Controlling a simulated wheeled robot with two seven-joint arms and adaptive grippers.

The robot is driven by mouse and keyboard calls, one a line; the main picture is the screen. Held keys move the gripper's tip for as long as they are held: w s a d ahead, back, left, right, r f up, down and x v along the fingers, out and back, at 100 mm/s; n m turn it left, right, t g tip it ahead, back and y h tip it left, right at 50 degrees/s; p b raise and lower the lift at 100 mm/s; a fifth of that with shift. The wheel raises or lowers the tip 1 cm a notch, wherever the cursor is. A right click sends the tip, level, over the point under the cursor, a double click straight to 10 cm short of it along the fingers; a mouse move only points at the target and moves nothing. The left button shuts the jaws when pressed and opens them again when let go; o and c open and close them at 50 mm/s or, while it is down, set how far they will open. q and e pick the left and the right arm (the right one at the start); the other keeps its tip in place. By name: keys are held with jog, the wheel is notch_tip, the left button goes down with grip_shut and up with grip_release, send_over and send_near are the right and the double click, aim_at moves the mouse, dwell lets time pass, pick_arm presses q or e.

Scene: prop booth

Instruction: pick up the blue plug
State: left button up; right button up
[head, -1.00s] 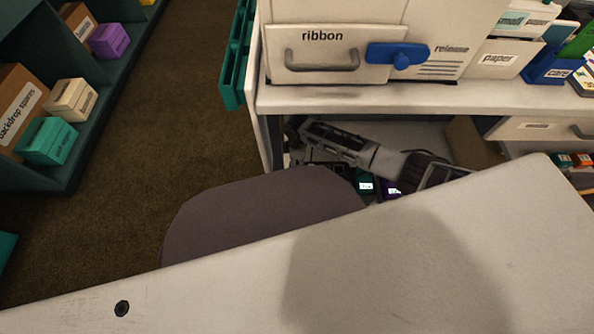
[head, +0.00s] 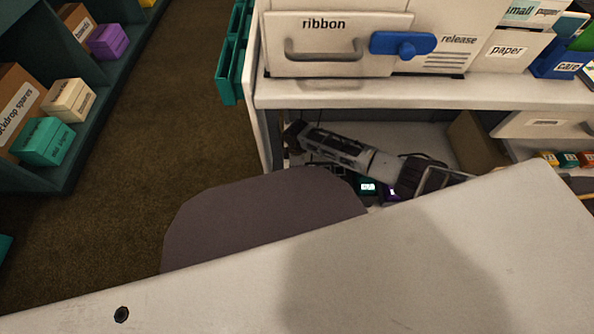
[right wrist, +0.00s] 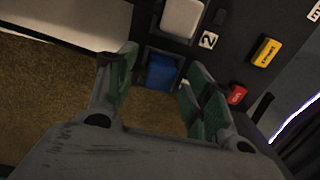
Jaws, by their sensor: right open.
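The blue plug (right wrist: 161,72) sits in a dark panel (right wrist: 150,50), in the middle of the right wrist view. My right gripper (right wrist: 160,88) is open, with one green-padded finger to the left of the plug and the other to the right. The pads look clear of the plug, though the depth between them and it is hard to judge. In the head view my right arm reaches into the space under the counter; the blue plug is not visible there. My left gripper is not in view.
A pale grey block (right wrist: 182,18), a "2" label, a yellow block (right wrist: 265,51) and a red block (right wrist: 237,94) are close to the plug. The counter (head: 420,93) is above my arm. A white tabletop (head: 230,285) and a grey rounded seat (head: 265,215) are in front.

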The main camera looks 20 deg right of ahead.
aim_at(297, 168)
jog(key=c, duration=1.1)
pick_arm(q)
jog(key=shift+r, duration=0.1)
pick_arm(e)
jog(key=shift+r, duration=0.15)
jog(key=shift+r+p, duration=0.55)
jog(key=shift+r, duration=0.25)
notch_tip(297, 168, up, 6)
jog(key=p, duration=0.3)
jog(key=shift+r, duration=0.2)
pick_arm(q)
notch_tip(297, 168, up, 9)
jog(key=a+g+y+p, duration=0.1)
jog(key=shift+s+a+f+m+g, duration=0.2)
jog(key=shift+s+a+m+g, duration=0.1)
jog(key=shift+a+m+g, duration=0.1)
pick_arm(e)
jog(key=shift+r, duration=0.85)
jog(key=shift+f, duration=0.1)
